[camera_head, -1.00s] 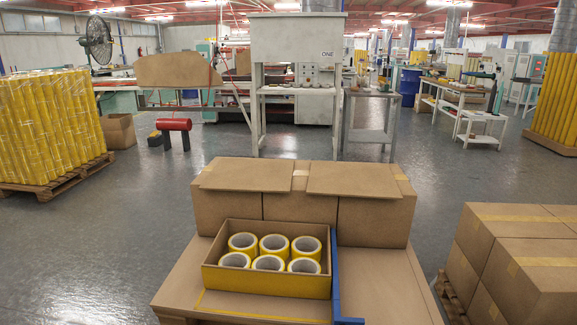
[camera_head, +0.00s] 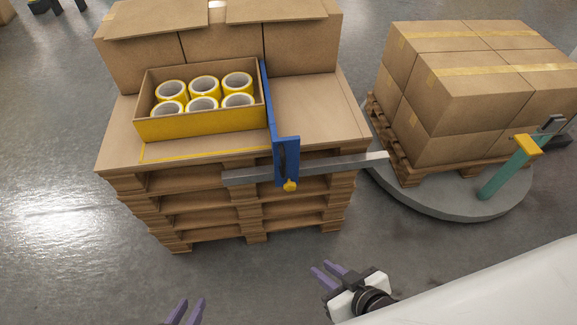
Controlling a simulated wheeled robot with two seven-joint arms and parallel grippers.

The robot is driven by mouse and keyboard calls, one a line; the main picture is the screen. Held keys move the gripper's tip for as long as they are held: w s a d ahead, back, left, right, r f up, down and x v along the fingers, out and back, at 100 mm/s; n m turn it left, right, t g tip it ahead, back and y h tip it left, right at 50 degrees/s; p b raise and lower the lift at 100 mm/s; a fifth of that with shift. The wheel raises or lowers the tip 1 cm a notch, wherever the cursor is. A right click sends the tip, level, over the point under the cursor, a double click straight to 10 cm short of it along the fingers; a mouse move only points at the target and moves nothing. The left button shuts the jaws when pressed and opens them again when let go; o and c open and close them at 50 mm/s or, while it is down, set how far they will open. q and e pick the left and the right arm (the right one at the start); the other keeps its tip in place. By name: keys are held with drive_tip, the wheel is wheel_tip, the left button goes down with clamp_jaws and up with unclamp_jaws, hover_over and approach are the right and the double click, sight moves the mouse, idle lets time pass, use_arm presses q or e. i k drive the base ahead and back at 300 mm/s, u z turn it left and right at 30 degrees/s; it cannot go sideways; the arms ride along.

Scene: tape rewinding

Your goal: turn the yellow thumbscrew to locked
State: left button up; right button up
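The small yellow thumbscrew (camera_head: 290,186) sits at the lower end of the blue bracket (camera_head: 287,150), at the front edge of the pallet stack. A grey metal bar (camera_head: 345,164) runs sideways through the bracket, just above the thumbscrew. Whether the thumbscrew is locked cannot be told at this size. My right gripper (camera_head: 324,267) has purple fingers spread apart with nothing between them, below and right of the thumbscrew and clear of it. My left gripper (camera_head: 189,304) shows only its two purple fingertips, apart and empty, at the bottom edge.
A cardboard box of yellow tape rolls (camera_head: 200,125) stands on the pallet stack (camera_head: 240,210), left of the blue bracket. Boxes on a pallet (camera_head: 490,95) stand on a round grey turntable (camera_head: 450,200) at right, beside a green post (camera_head: 507,172). Floor in front is clear.

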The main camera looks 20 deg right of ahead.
sight(290, 186)
drive_tip(key=k, duration=0.5)
drive_tip(key=u, duration=1.9)
drive_tip(key=i, duration=1.25)
drive_tip(key=z, duration=2.3)
